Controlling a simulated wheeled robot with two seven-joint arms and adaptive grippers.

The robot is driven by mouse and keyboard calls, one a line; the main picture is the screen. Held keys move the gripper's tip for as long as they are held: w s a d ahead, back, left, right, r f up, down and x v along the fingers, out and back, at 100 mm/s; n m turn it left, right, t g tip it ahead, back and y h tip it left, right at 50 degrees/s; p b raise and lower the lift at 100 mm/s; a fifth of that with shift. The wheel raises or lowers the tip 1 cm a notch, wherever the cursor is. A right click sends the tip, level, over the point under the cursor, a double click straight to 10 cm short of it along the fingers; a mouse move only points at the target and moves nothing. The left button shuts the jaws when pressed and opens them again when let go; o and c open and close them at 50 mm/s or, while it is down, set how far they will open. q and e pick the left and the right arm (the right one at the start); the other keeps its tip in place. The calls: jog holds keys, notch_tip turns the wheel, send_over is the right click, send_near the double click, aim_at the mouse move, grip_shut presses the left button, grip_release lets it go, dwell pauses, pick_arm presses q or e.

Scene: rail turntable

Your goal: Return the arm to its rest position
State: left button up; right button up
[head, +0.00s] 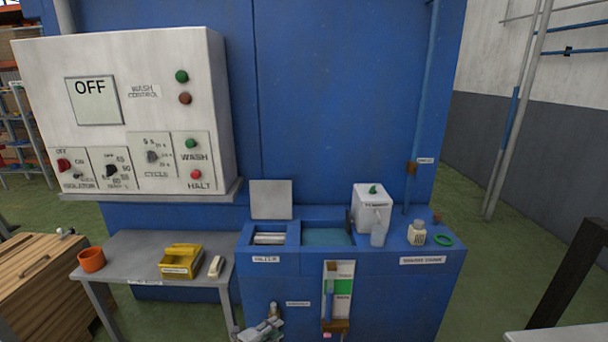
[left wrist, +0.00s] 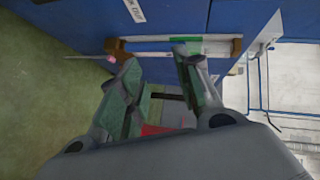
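My left gripper (head: 262,328) shows at the bottom of the head view, low in front of the blue wash cabinet (head: 275,285). In the left wrist view its two fingers (left wrist: 160,62) stand apart with nothing held between them. The upright gauge panel (head: 345,278), white with green at the top, is on the cabinet's front, to the right of the gripper in the head view. The panel (left wrist: 215,47) also shows just beyond the fingertips in the left wrist view; I cannot tell whether they touch it. My right gripper is not in view.
A grey side table (head: 140,252) on the left bears an orange pot (head: 91,260) and a yellow bin (head: 181,262). The cabinet top bears a white box (head: 371,208), a small jar (head: 417,233) and a green ring (head: 443,240). A control box (head: 120,130) reads OFF.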

pick_arm(q)
jog(key=s+a+f+n+g+y, duration=0.1)
jog(key=s+a+f+n+y, duration=0.3)
jog(key=s+a+f+n, duration=0.55)
jog(key=s+a+f+n+g+y, duration=0.1)
jog(key=s+a+f+n+y, duration=0.3)
jog(key=s+f, duration=1.05)
jog(key=s+a+f+n+g+y, duration=0.1)
jog(key=s+a+f+n+g, duration=0.1)
jog(key=s, duration=0.9)
jog(key=s+a+f+n+g+y+p, duration=0.1)
jog(key=s+a+f+n+g, duration=0.2)
jog(key=s, duration=0.9)
jog(key=s+a+f+n+g+y, duration=0.1)
jog(key=s+a+f+n+g, duration=0.1)
jog(key=s, duration=1)
notch_tip(320, 180, down, 2)
jog(key=shift+a+f+n, duration=0.1)
jog(key=shift+a+n, duration=0.45)
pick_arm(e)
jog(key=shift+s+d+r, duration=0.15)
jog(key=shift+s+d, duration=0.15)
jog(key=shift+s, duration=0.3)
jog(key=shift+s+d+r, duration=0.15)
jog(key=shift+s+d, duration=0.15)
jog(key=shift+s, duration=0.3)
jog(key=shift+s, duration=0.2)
